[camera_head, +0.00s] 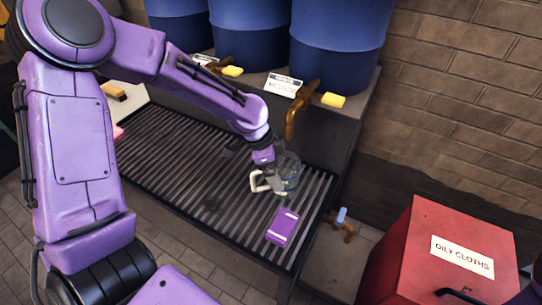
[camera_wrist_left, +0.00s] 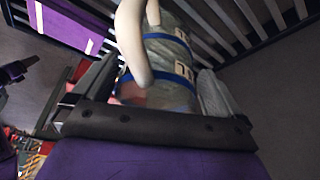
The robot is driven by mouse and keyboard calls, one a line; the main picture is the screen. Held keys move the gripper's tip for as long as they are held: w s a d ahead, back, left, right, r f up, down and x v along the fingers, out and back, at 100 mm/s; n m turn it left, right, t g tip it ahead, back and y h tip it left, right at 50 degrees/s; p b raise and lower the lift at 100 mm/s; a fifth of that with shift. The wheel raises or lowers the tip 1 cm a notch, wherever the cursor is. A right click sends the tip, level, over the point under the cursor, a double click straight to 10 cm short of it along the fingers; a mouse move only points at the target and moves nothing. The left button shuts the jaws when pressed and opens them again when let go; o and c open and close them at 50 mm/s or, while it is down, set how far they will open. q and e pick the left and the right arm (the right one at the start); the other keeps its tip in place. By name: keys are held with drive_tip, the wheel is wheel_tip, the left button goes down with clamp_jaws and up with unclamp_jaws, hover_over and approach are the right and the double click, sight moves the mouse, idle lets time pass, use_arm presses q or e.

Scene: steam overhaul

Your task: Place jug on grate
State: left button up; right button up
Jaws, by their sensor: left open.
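The jug (camera_head: 289,172) is clear with a pale handle and appears to stand upright on the slatted grate (camera_head: 190,160), toward its right end. In the left wrist view the jug (camera_wrist_left: 170,75) shows blue bands, small number labels and its pale curved handle. My left gripper (camera_head: 268,172) is at the jug, on its handle side. In the left wrist view the open fingers (camera_wrist_left: 150,80) lie on either side of the jug. Whether they touch it I cannot tell. The jug's base is partly hidden. My right gripper is not in view.
A purple packet (camera_head: 282,226) lies on the grate in front of the jug. Blue barrels (camera_head: 335,45) with brown taps (camera_head: 297,112) stand on a ledge behind. A red oily-cloths bin (camera_head: 430,250) stands at the lower right. The grate's middle is clear.

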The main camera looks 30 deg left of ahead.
use_arm(q)
drive_tip(key=p+v, duration=0.1)
drive_tip(key=v, duration=0.9)
drive_tip(key=shift+r, duration=0.25)
